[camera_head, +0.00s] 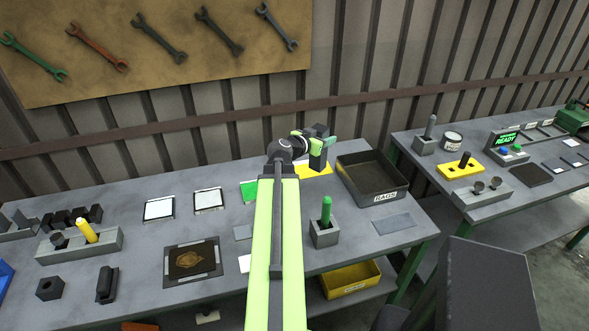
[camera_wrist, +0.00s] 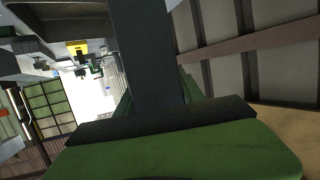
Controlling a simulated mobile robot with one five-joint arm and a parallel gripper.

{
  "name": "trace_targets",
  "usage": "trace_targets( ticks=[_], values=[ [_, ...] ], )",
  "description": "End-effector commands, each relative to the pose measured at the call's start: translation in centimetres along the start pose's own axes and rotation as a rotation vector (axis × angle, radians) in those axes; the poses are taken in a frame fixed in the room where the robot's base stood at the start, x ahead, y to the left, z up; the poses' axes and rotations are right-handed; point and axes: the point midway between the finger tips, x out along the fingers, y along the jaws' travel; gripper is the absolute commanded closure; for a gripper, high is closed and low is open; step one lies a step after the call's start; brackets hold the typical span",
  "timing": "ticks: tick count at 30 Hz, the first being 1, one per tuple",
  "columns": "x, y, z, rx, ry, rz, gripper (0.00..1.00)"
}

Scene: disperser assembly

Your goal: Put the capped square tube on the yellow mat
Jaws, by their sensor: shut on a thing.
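The dark capped square tube (camera_head: 318,158) is upright in my gripper (camera_head: 316,143), at the back of the main table. Its lower end is over or on the yellow mat (camera_head: 325,171); I cannot tell whether they touch. The tube partly covers the mat. In the wrist view the tube (camera_wrist: 145,60) is a dark bar running up from the dark pad of a green finger (camera_wrist: 170,150). My gripper is shut on the tube.
A dark tray labelled RAGS (camera_head: 372,178) stands just right of the mat. A green card (camera_head: 249,190) lies to its left. A grey block with a green handle (camera_head: 325,222) stands in front. A second table (camera_head: 510,200) holds other fixtures at right.

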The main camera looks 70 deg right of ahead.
Motion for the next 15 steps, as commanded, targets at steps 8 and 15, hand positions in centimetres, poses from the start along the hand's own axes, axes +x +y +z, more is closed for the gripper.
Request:
trace_targets(
  ticks=[8, 15],
  values=[
    [1.4, -1.6, -0.5, -0.018, -0.009, -0.047, 1.0],
    [6.9, -2.3, -2.8, -0.048, -0.006, -0.155, 1.0]
  ],
)
